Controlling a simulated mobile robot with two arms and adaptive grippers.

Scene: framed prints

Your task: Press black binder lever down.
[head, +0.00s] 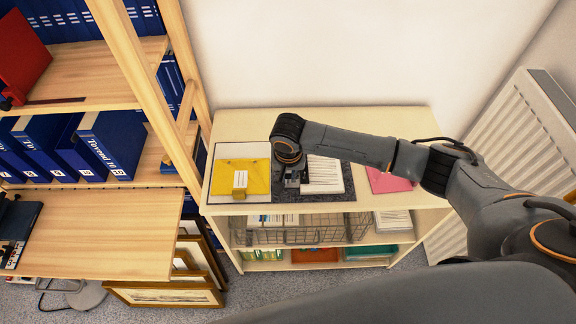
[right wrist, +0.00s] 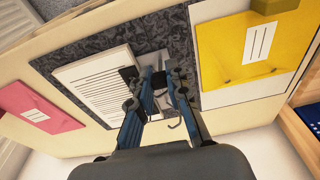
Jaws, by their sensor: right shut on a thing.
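The black binder (head: 325,198) lies open on top of the low cabinet, its dark speckled cover also filling the middle of the right wrist view (right wrist: 100,46). A stack of white printed paper (head: 325,173) lies on its right half in the head view. My right gripper (head: 292,182) is over the binder's middle, left of the paper. In the right wrist view its two fingers (right wrist: 158,76) are close together at the metal lever mechanism (right wrist: 153,60), shut on the lever. The fingers hide much of the lever, so its exact angle cannot be told. My left gripper is not in view.
A yellow envelope (head: 240,173) lies left of the binder and a pink folder (head: 388,181) lies right of it. A wire basket (head: 290,235) stands on the shelf below. A wooden rack with blue binders (head: 112,143) stands left; a white radiator (head: 510,150) is right.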

